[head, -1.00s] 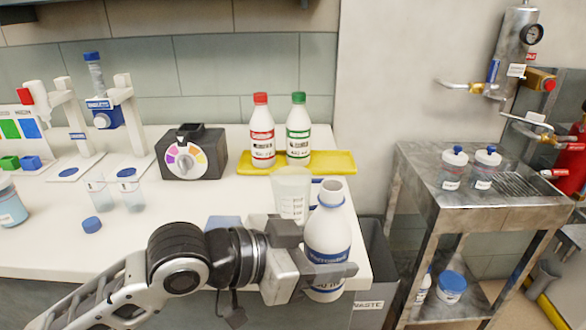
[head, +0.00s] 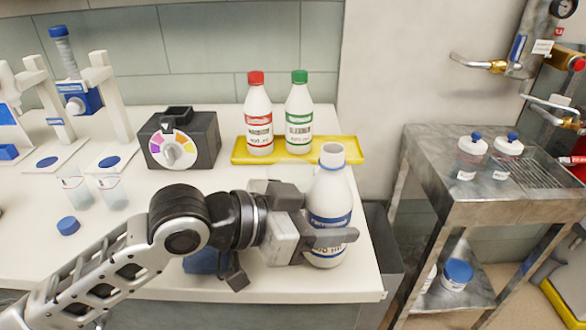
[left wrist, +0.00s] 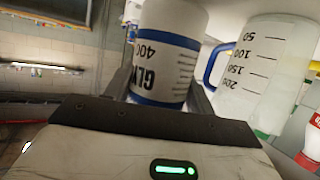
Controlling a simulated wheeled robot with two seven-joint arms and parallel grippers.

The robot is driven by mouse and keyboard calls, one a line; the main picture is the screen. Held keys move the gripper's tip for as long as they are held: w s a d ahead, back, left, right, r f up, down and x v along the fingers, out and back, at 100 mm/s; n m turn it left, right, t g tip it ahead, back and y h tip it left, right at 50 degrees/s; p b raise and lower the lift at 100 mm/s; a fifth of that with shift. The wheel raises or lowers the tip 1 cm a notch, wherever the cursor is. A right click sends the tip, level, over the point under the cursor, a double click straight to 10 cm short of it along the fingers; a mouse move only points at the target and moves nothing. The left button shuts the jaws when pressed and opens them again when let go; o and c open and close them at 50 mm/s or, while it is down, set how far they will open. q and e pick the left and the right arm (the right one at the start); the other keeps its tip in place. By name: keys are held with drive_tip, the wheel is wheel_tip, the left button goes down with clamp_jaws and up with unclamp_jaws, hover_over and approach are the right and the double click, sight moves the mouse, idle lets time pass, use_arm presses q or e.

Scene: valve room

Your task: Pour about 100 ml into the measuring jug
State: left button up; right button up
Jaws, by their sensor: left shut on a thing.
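My left gripper (head: 318,224) is shut around a white bottle (head: 330,192) with a blue label and an open neck. The bottle is upright at the counter's right end; I cannot tell if its base touches the counter. The clear measuring jug (left wrist: 262,65), with marks from 50 to 200 and a blue handle, stands close beside the bottle in that view. In the head view the jug is hidden behind my gripper. My right gripper is not in view.
A yellow tray (head: 351,150) holds a red-capped bottle (head: 258,122) and a green-capped bottle (head: 299,120) behind my gripper. A dark dial box (head: 182,142), two clear beakers (head: 77,193) and a blue cap (head: 68,226) are left. A metal cart (head: 440,180) stands right.

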use_arm(q)
drive_tip(key=shift+r, duration=0.1)
